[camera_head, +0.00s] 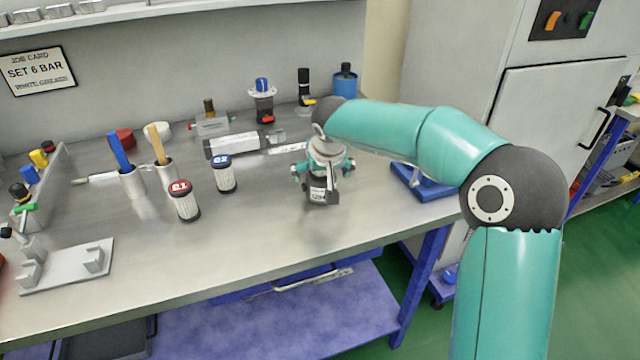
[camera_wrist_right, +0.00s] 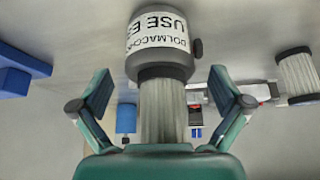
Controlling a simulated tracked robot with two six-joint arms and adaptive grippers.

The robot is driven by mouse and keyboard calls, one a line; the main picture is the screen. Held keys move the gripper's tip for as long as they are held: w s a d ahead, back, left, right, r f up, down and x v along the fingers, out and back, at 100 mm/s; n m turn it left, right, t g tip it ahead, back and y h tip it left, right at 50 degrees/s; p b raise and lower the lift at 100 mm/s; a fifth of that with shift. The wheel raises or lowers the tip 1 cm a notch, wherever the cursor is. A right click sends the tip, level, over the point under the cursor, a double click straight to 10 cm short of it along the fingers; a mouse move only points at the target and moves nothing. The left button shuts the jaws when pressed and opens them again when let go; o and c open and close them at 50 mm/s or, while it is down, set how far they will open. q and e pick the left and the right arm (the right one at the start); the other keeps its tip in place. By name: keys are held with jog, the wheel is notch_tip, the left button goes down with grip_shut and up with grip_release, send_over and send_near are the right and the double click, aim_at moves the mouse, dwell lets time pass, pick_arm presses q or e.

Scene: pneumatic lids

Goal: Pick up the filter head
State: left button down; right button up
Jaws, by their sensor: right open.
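My right gripper (camera_head: 315,184) is over the middle of the bench, pointing down, with its fingers apart. It also shows in the right wrist view (camera_wrist_right: 160,88). Between and ahead of its fingers in that view is a dark grey, round piece (camera_wrist_right: 161,68) with a white printed label and a side knob, which I take to be the filter head. A pale ribbed part extends below it. Visible gaps separate both fingers from the piece. In the head view a labelled dark piece (camera_head: 318,196) shows at the fingers, largely covered. My left gripper is not in view.
Two ribbed filter elements, one red-topped (camera_head: 184,202) and one blue-topped (camera_head: 223,174), stand left of the gripper. A grey cylinder (camera_head: 234,145) lies behind. A blue stand (camera_head: 425,186) is at the right. A grey fixture (camera_head: 68,266) sits front left. The front middle bench is clear.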

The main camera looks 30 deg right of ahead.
jog(key=c, duration=1.7)
jog(key=shift+c, duration=0.7)
jog(key=shift+r, duration=0.1)
